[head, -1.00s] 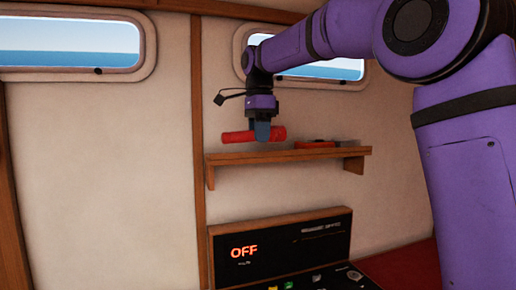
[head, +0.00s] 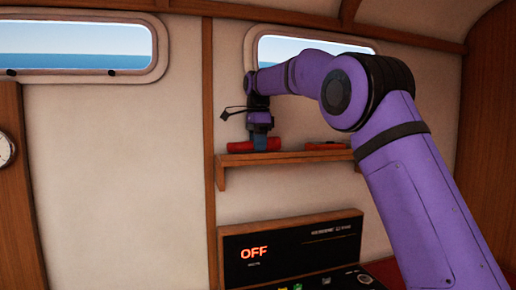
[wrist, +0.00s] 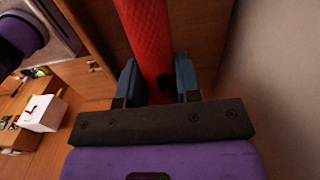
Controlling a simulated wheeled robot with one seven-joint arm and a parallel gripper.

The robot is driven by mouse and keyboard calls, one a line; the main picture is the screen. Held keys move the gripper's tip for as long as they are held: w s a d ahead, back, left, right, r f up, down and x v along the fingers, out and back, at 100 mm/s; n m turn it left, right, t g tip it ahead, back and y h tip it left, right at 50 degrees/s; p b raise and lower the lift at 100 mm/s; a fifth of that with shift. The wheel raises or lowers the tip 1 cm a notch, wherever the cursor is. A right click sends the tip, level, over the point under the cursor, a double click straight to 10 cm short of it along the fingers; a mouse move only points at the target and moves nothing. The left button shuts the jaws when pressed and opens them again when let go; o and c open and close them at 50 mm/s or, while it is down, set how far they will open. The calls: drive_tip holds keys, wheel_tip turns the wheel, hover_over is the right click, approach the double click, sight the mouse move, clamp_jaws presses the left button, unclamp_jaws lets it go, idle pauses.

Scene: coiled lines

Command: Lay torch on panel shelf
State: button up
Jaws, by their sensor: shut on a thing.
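The red torch (head: 241,147) lies level, lengthwise along the wooden panel shelf (head: 285,157) on the wall, at its left part. In the head view its underside is at or just above the shelf board; I cannot tell whether it touches. My gripper (head: 260,146) comes down from above and is shut around the torch's middle. In the wrist view the torch (wrist: 146,30) runs between the two blue fingers, and my gripper (wrist: 160,82) has one finger on each side of it. The fingers hide part of the torch.
A small red and dark item (head: 325,145) lies on the shelf to the right of the torch. Below is a black panel with a lit OFF sign (head: 254,252). Two windows are above. A white box (wrist: 42,113) stands on a wooden surface in the wrist view.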

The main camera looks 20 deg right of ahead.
drive_tip(key=shift+f, duration=0.55)
drive_tip(key=shift+f, duration=0.15)
drive_tip(key=o, duration=1)
drive_tip(key=shift+o, duration=0.2)
wheel_tip(320, 180, up, 12)
drive_tip(key=shift+f, duration=0.25)
drive_tip(key=shift+r, duration=0.35)
drive_tip(key=shift+s+r, duration=0.1)
